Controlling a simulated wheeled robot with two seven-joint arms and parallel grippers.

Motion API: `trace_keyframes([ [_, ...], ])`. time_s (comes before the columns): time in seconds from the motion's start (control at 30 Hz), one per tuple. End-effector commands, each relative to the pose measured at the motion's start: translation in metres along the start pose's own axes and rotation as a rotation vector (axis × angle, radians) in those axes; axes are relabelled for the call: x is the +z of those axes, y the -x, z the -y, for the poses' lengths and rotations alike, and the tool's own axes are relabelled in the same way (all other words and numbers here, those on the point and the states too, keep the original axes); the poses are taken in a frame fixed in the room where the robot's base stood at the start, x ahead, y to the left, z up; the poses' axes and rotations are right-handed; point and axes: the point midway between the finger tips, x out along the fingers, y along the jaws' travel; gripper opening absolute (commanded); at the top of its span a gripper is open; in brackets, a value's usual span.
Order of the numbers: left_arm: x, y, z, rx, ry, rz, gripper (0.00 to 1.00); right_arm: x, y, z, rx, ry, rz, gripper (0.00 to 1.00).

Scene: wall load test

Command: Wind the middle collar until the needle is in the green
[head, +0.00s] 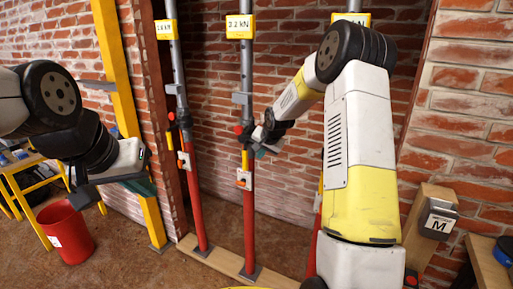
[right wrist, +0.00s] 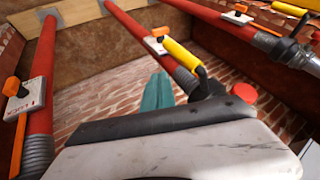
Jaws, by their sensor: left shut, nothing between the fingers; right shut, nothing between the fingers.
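The middle prop is a red lower tube (head: 249,225) with a grey upper tube and a yellow "2.2 kN" label (head: 240,26). Its collar area, with a yellow handle (right wrist: 185,58) and red knob (right wrist: 244,92), is partly hidden by my right gripper in the head view. A white plate with an orange pointer (head: 243,179) sits below it; no green zone can be made out. My right gripper (head: 264,150) is shut and empty beside the middle prop; its teal fingers (right wrist: 157,92) show in the right wrist view. My left gripper (head: 146,186) is shut and empty, left of the props.
A left prop (head: 193,195) stands beside the middle one; a right prop is mostly behind my right arm. A wooden sill (head: 225,262) runs under them. A yellow post (head: 122,90), red bucket (head: 66,232) and yellow stand are at left. A box marked M (head: 438,220) is at right.

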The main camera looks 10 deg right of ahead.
Motion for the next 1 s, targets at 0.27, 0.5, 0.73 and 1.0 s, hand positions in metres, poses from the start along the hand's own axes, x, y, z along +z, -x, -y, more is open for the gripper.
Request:
trace_keyframes([
  [0.27,0.0,0.0,0.0,0.0,0.0,-0.001,0.0,0.0,-0.019,0.03,0.0,0.001,0.0,0.0],
  [0.5,0.0,0.0,0.0,0.0,0.001,-0.001,0.0,0.0,-0.021,0.036,0.0,0.0,0.0,0.0],
  [0.73,0.0,0.0,0.0,0.0,0.001,-0.001,0.0,0.0,-0.021,0.036,0.0,0.0,0.0,0.0],
  [1.0,0.0,0.0,0.0,0.0,0.001,-0.001,0.0,0.005,-0.027,0.051,-0.001,0.002,0.0,0.0],
])
